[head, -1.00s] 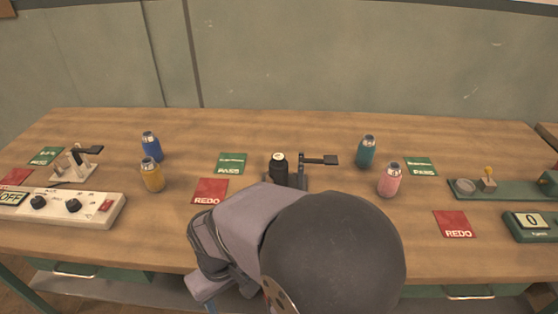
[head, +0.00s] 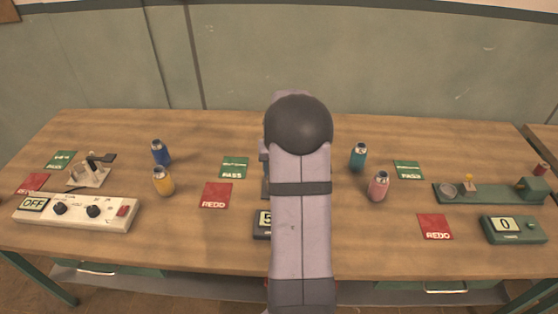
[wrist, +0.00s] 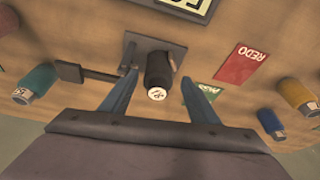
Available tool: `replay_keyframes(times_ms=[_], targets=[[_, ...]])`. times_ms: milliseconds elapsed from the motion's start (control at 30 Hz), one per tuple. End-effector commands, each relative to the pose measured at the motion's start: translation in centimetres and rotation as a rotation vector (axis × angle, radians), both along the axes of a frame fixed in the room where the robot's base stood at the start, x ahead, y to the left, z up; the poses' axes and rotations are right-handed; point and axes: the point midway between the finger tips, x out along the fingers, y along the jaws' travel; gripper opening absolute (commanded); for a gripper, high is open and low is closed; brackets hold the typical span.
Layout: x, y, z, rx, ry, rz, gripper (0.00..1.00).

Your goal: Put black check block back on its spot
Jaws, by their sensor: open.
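The black check block (wrist: 158,70) is a dark cylinder with a white marked top, seen in the wrist view. It appears to stand on a dark base plate (wrist: 142,44) that has a side lever (wrist: 70,72). My gripper (wrist: 159,80) is open, with one blue finger on each side of the block and apparent gaps between. I cannot tell how far above it the fingertips are. In the head view my arm hides the block, the gripper and most of the plate.
Blue (head: 160,152) and yellow (head: 163,181) bottles stand left; teal (head: 358,156) and pink (head: 378,186) bottles stand right. Green PASS cards (head: 234,167) and red REDO cards (head: 217,195) lie flat. A partly hidden display (head: 263,222) sits in front. A control box (head: 75,213) is far left.

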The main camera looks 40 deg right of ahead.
Motion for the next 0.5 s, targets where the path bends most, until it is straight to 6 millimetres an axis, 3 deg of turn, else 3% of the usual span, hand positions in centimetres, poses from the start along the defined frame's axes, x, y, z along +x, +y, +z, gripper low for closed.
replay_keyframes(times_ms=[133, 500], targets=[[1.5, -1.1, 1.0, -0.054, -0.045, 0.04, 0.55], [1.7, -1.3, 0.5, -0.065, -0.041, 0.067, 0.55]])
